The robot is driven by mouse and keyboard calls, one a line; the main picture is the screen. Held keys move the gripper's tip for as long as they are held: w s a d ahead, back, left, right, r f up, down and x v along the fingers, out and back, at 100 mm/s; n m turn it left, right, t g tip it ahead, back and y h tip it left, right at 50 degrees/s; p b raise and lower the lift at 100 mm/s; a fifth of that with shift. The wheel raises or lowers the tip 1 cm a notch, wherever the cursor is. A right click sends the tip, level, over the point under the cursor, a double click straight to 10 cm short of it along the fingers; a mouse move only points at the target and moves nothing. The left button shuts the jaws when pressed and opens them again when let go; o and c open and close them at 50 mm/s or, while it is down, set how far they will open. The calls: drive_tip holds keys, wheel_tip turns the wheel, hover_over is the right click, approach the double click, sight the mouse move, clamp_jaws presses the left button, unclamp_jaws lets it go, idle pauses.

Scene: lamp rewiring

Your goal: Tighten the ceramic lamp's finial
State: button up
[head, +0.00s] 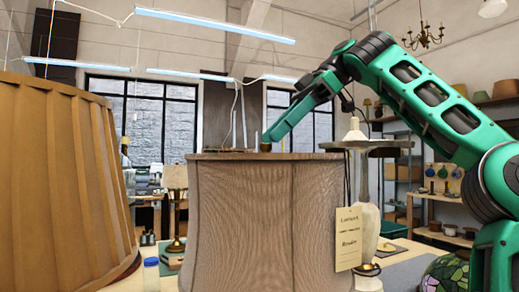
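A large taupe fabric lampshade (262,225) fills the middle of the head view. A small dark knob (265,147), which looks like a finial, stands at its top rim. My gripper (268,137) points down and left, with its tip at or just above this knob. I cannot tell whether it touches or grips it, and its fingers cannot be made out. The shade hides what is below it, so I cannot tell whether its lamp is the ceramic one. A pale, smooth lamp body (369,215) stands behind to the right, on a dark brassy foot.
A big pleated tan shade (60,180) blocks the left side. A paper tag (348,238) hangs at the taupe shade's right edge. A stained-glass shade (447,274) is at the lower right, below my arm. A small brass lamp (176,228) stands between the two large shades.

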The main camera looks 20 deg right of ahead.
drive_tip(key=shift+x, duration=2.05)
clamp_jaws()
